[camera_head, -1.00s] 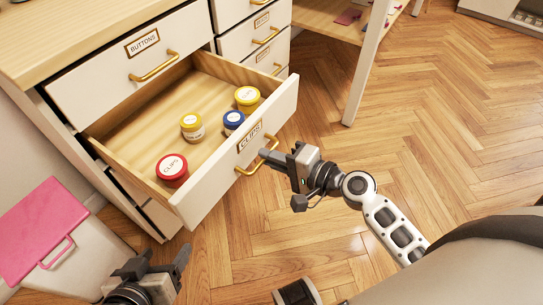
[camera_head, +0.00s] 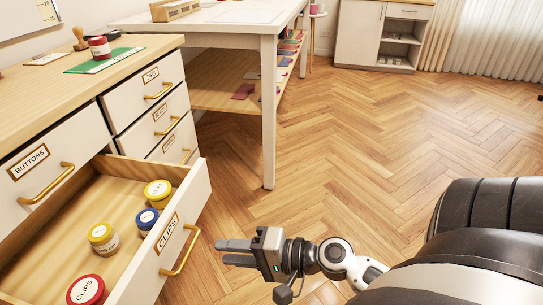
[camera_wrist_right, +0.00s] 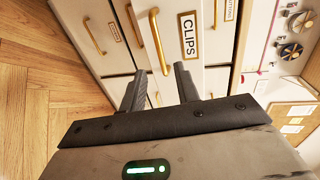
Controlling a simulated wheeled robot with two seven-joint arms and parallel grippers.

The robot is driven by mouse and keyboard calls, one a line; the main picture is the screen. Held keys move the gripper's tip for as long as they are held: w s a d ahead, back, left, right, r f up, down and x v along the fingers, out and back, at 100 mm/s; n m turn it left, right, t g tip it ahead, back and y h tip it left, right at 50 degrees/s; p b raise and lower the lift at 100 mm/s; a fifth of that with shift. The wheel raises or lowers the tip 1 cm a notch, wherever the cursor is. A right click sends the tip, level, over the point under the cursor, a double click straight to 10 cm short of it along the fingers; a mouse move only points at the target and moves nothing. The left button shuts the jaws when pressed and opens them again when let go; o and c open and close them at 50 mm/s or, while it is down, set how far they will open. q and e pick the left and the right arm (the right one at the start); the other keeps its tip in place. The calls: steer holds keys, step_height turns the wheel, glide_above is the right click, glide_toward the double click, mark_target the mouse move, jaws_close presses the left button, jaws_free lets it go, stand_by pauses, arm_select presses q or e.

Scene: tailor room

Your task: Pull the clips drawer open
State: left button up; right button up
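The clips drawer (camera_head: 182,230) is pulled out from the white cabinet, its front standing well forward of the other drawers. Its gold handle (camera_head: 180,252) and CLIPS label show on the front. The drawer's front and handle (camera_wrist_right: 160,42) also show in the right wrist view. My right gripper (camera_head: 222,252) is to the right of the handle, with a gap between them. Its two fingers (camera_wrist_right: 158,78) are apart with nothing between them, and the handle lies beyond the fingertips. My left gripper is not in view.
Inside the drawer are a yellow-lidded jar (camera_head: 158,192), a blue-lidded jar (camera_head: 146,218), another yellow-lidded jar (camera_head: 103,238) and a red-lidded jar (camera_head: 86,290). The buttons drawer (camera_head: 60,165) is shut. A white table leg (camera_head: 269,125) stands behind. The wooden floor to the right is clear.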

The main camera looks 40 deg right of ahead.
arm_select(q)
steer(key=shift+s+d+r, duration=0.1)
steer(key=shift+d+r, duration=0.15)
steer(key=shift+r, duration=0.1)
arm_select(e)
steer(key=v, duration=0.8)
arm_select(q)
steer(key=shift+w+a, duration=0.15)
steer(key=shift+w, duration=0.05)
